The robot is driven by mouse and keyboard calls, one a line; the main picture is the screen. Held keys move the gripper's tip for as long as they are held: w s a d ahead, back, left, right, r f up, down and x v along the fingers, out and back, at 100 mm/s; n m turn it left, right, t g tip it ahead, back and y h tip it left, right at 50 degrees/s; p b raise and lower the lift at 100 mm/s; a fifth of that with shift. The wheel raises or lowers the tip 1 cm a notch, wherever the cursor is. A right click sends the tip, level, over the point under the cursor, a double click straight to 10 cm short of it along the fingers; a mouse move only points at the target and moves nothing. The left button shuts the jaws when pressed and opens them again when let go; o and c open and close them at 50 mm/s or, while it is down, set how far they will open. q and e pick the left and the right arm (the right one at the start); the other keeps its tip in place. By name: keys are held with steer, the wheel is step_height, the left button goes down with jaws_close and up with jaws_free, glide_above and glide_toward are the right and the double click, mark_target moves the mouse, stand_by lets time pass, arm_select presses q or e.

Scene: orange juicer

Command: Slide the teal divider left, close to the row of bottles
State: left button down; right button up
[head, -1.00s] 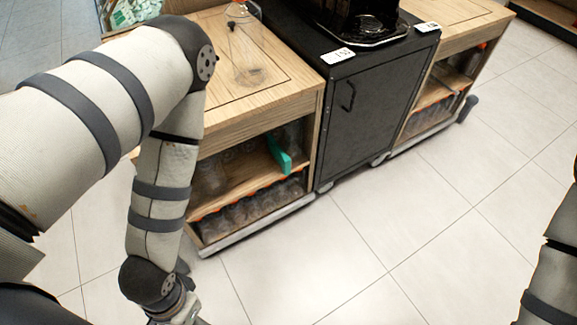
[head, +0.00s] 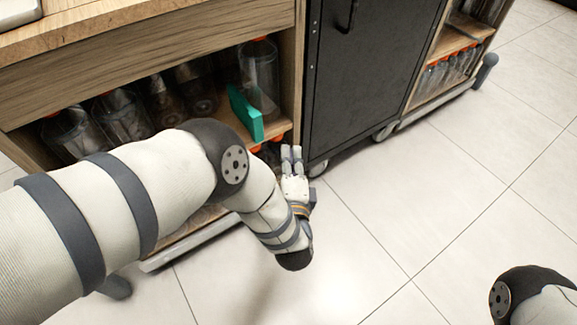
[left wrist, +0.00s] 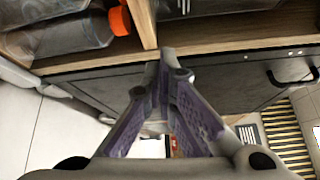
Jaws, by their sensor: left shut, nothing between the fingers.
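The teal divider (head: 245,114) stands upright on the upper shelf of the left wooden cabinet. A row of clear bottles (head: 122,117) stands to its left, partly hidden by my left arm. Another clear bottle (head: 261,78) stands to its right, by the cabinet's side. My left gripper (head: 291,153) is shut and empty in front of the cabinet, below and to the right of the divider, apart from it. In the left wrist view its fingertips (left wrist: 171,62) meet, with an orange-capped bottle (left wrist: 75,30) at the upper left. My right gripper is out of view.
The cabinet's right side panel (head: 298,75) stands between the shelf and a black cabinet (head: 365,75). A lower shelf holds more orange-capped bottles, mostly hidden. Another wooden cabinet (head: 432,95) stands farther right. The tiled floor (head: 400,210) in front is clear.

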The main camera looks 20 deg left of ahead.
arm_select(q)
steer(key=x, duration=0.2)
steer(key=b+x, duration=0.1)
steer(key=x, duration=0.1)
steer(key=b+x, duration=0.1)
steer(key=shift+w+a+f, duration=0.15)
steer(key=shift+w+f, duration=0.15)
steer(key=shift+w, duration=0.05)
steer(key=shift+s+a+r+p, duration=0.25)
steer(key=shift+s+a+p, duration=0.1)
steer(key=shift+s+a, duration=0.35)
steer(key=shift+s+a+r+p, duration=0.3)
steer(key=shift+s+a, duration=0.35)
steer(key=shift+a, duration=0.15)
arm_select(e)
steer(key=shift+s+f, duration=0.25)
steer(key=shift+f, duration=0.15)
